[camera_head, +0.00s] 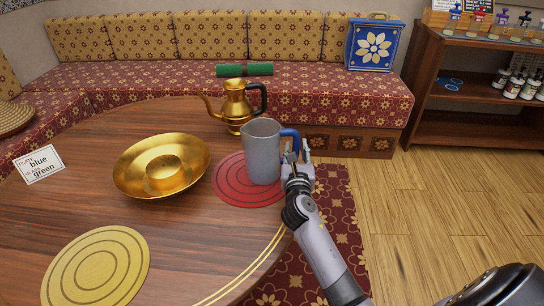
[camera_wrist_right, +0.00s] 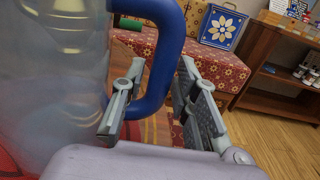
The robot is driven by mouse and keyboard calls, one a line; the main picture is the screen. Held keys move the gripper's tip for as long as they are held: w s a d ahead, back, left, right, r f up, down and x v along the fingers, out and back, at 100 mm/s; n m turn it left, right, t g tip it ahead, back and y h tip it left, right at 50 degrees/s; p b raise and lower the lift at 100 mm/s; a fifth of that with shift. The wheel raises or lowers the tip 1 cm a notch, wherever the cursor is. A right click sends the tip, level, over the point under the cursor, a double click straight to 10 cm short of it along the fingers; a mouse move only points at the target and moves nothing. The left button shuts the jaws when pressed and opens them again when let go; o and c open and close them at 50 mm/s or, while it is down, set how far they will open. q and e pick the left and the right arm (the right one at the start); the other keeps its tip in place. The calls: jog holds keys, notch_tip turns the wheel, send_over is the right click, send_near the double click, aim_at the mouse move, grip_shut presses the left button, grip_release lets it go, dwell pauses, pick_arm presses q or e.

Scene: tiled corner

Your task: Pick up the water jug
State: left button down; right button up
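The water jug, a grey pitcher (camera_head: 262,155) with a blue handle (camera_head: 290,136), stands upright on a round red mat (camera_head: 228,184) on the wooden table. My right gripper (camera_head: 296,158) is at the handle side of the jug. In the right wrist view, the blue handle (camera_wrist_right: 168,50) passes between the two fingers of my right gripper (camera_wrist_right: 162,72). The fingers are apart, with gaps visible beside the handle, so the gripper looks open around it. The jug's grey body (camera_wrist_right: 50,80) is left of the fingers. My left gripper is not in view.
A brass ewer (camera_head: 237,108) stands just behind the jug, and a wide brass basin (camera_head: 135,172) sits to its left. A yellow mat (camera_head: 97,268) and a small sign (camera_head: 39,164) lie on the table (camera_head: 185,250). A patterned bench (camera_head: 330,97) lies behind.

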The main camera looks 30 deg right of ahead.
jog(key=shift+w, duration=0.1)
grip_shut()
dwell(0.3)
dwell(0.4)
jog(key=shift+r, duration=0.1)
